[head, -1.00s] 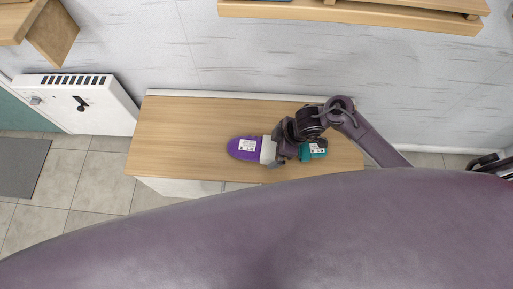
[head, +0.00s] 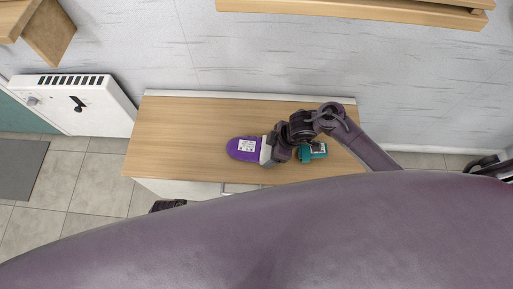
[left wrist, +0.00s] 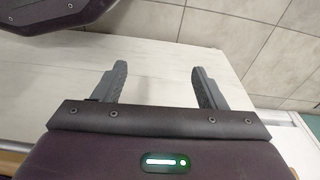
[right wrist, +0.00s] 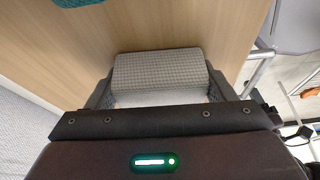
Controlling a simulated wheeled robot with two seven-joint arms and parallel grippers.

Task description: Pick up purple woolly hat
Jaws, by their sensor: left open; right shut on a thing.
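The purple woolly hat (head: 243,147) lies on the wooden cabinet top, with a white label and a grey band at its right end. My right gripper (head: 270,151) comes in from the right and is shut on that grey band. In the right wrist view the grey, patterned band of the hat (right wrist: 160,72) fills the space between the fingers; its purple part is hidden there. My left gripper (left wrist: 160,85) is open and empty in the left wrist view, over a pale surface. The hat still appears to be at the cabinet top.
A teal item (head: 313,151) with a label lies right of the hat, close to my right wrist. The wooden cabinet top (head: 185,140) is clear left of the hat. A wooden shelf (head: 350,10) hangs on the wall above. A white heater-like unit (head: 105,105) stands at the left.

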